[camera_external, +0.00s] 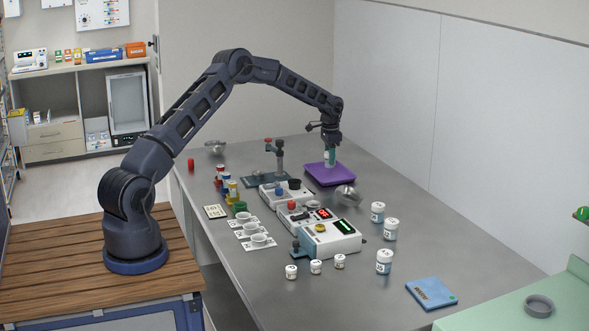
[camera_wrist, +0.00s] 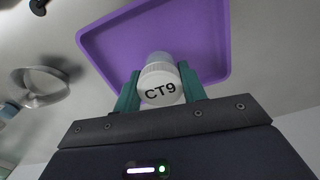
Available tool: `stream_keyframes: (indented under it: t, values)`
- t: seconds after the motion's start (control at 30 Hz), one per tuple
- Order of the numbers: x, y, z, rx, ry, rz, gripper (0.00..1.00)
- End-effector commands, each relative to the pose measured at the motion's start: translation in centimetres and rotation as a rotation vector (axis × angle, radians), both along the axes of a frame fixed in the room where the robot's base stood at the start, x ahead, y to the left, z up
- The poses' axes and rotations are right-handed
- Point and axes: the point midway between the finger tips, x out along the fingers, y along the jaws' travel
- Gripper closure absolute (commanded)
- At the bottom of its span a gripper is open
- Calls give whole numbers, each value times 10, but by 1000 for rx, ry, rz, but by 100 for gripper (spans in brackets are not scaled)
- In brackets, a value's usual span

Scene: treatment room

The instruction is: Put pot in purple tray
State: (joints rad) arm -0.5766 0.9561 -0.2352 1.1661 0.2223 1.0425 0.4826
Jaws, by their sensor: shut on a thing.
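The purple tray (camera_external: 318,177) lies flat toward the far end of the grey table. It also fills the upper middle of the wrist view (camera_wrist: 110,38). My gripper (camera_external: 330,150) points down over the tray. Its green fingers (camera_wrist: 160,88) are shut on a small pot with a white lid marked CT9 (camera_wrist: 159,92). In the external view the pot (camera_external: 330,158) is a small pale shape between the fingers, over the tray. I cannot tell whether its bottom touches the tray.
A metal bowl (camera_external: 346,195) lies tilted near the tray's front edge. A stand (camera_external: 280,160) is left of the tray, with boxed devices (camera_external: 330,238) in front. Several white-lidded pots (camera_external: 377,212) stand on the right. The table right of the tray is clear.

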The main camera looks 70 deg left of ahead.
Motion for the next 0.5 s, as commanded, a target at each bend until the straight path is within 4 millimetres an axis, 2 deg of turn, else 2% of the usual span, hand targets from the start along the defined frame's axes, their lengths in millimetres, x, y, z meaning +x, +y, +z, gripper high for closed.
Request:
stream_keyframes:
  t: [0.1, 0.2, 0.5]
  values:
    - [0, 0, -19, -1, 2, -1, 82]
    - [0, 0, -29, -1, 1, -1, 82]
    - [0, 0, -31, 0, 0, 0, 82]
